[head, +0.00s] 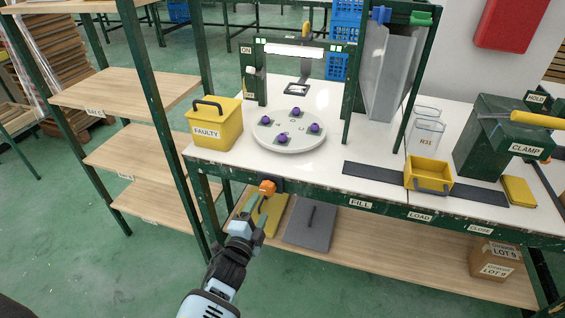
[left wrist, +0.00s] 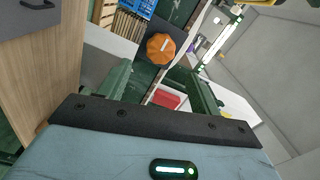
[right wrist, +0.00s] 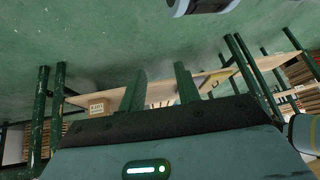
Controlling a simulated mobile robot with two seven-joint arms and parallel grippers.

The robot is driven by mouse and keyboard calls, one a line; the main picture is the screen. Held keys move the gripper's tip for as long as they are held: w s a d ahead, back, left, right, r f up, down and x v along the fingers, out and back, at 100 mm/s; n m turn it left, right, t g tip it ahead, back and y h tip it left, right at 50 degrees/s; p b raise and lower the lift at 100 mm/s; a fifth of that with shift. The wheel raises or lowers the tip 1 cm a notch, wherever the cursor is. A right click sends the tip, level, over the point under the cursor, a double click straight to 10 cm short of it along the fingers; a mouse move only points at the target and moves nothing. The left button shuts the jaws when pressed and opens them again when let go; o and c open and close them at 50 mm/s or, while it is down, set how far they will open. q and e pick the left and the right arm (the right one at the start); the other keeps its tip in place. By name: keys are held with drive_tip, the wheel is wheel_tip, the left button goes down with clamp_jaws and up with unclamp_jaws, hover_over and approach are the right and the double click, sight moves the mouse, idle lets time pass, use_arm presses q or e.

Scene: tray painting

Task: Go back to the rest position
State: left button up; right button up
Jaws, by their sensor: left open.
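My left gripper (head: 251,213) is in front of the bench, at the left end of its front edge. In the left wrist view (left wrist: 157,68) its two dark green fingers stand apart. An orange knob (head: 267,187) sits on the bench's front edge just beyond the fingertips. It also shows in the left wrist view (left wrist: 160,48), and nothing seems gripped; whether the fingers touch it I cannot tell. My right gripper is outside the head view. In the right wrist view (right wrist: 160,68) its fingers are apart with nothing between them.
The white bench top (head: 335,135) holds a yellow FAULTY bin (head: 218,130), a round white turntable (head: 290,143) with several purple-topped pieces, a yellow tray (head: 429,172) and a green CLAMP box (head: 487,150). A lower shelf (head: 390,258) runs beneath. Open green floor (head: 120,270) lies left.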

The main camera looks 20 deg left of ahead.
use_arm(q)
drive_tip(key=s+a+f+n+g+p, duration=0.1)
drive_tip(key=s+f+n+g+p, duration=0.15)
drive_tip(key=s, duration=0.75)
drive_tip(key=s+a+f+n+g+p, duration=0.2)
drive_tip(key=s+f+n+p, duration=0.15)
drive_tip(key=s, duration=0.65)
drive_tip(key=s+d+r+n+g+p, duration=0.1)
drive_tip(key=s+n, duration=0.1)
drive_tip(key=s, duration=0.6)
drive_tip(key=s+d+r+n+g+h+p, duration=0.1)
drive_tip(key=s+r+n+g+p, duration=0.1)
drive_tip(key=s, duration=0.6)
drive_tip(key=s+d+r+n+g+p, duration=0.1)
drive_tip(key=s+n+p, duration=0.1)
drive_tip(key=s, duration=0.6)
drive_tip(key=shift+s+d+r+n+g, duration=0.15)
drive_tip(key=shift+d+n+g, duration=0.2)
drive_tip(key=shift+n, duration=0.45)
use_arm(e)
drive_tip(key=w+r+t, duration=0.2)
drive_tip(key=w+r, duration=0.4)
drive_tip(key=r, duration=0.6)
drive_tip(key=shift+d+r, duration=0.3)
drive_tip(key=shift+d, duration=0.15)
drive_tip(key=shift+w+a, duration=0.1)
drive_tip(key=shift+w, duration=0.1)
